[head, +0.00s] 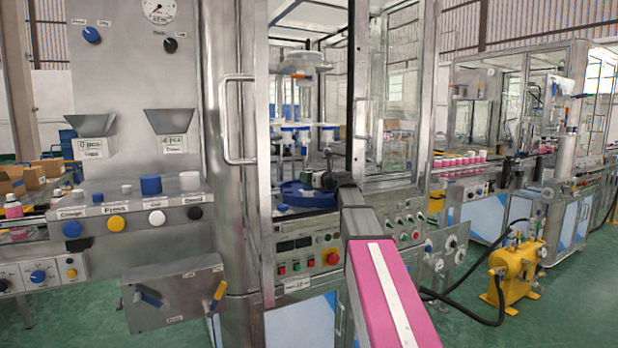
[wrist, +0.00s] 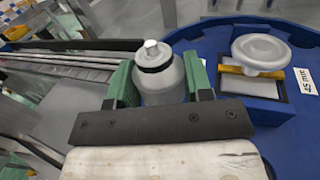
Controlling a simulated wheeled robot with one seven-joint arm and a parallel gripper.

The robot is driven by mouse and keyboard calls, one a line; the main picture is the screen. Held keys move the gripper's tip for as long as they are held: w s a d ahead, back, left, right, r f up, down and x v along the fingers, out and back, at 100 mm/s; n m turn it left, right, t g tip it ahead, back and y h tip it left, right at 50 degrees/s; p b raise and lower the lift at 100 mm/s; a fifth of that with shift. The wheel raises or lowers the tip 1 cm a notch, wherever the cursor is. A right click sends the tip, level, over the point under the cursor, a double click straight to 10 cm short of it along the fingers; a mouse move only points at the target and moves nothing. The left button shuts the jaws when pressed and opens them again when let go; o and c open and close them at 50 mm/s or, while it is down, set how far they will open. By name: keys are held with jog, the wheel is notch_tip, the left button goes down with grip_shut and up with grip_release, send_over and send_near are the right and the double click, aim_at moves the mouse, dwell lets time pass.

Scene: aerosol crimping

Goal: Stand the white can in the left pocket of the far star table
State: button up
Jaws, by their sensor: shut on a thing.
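In the wrist view the white can (wrist: 162,88), looking pale grey, stands between the green fingers of my gripper (wrist: 159,78). The gripper is shut on it. The can has a black ring at its neck and a metal tip on top; its lower part is hidden by my dark gripper bar. A blue table (wrist: 205,34) lies beyond and to the right of the can. I cannot tell whether the can touches it, and no empty pocket is clear. In the head view my gripper (head: 326,181) reaches through the machine's open front, over the blue table (head: 298,196).
A pale round disc (wrist: 261,52) sits on a yellow-edged block on the blue table, beside a "45 mm" label (wrist: 304,82). Metal rails (wrist: 60,62) run left of the can. The cabinet's door handle (head: 226,120) and glass panel (head: 390,115) flank the opening.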

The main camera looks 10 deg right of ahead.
jog(key=shift+f, duration=0.2)
jog(key=shift+f, duration=0.9)
jog(key=shift+f, duration=0.5)
dwell(0.4)
jog(key=o, duration=1)
jog(key=v, duration=1.1)
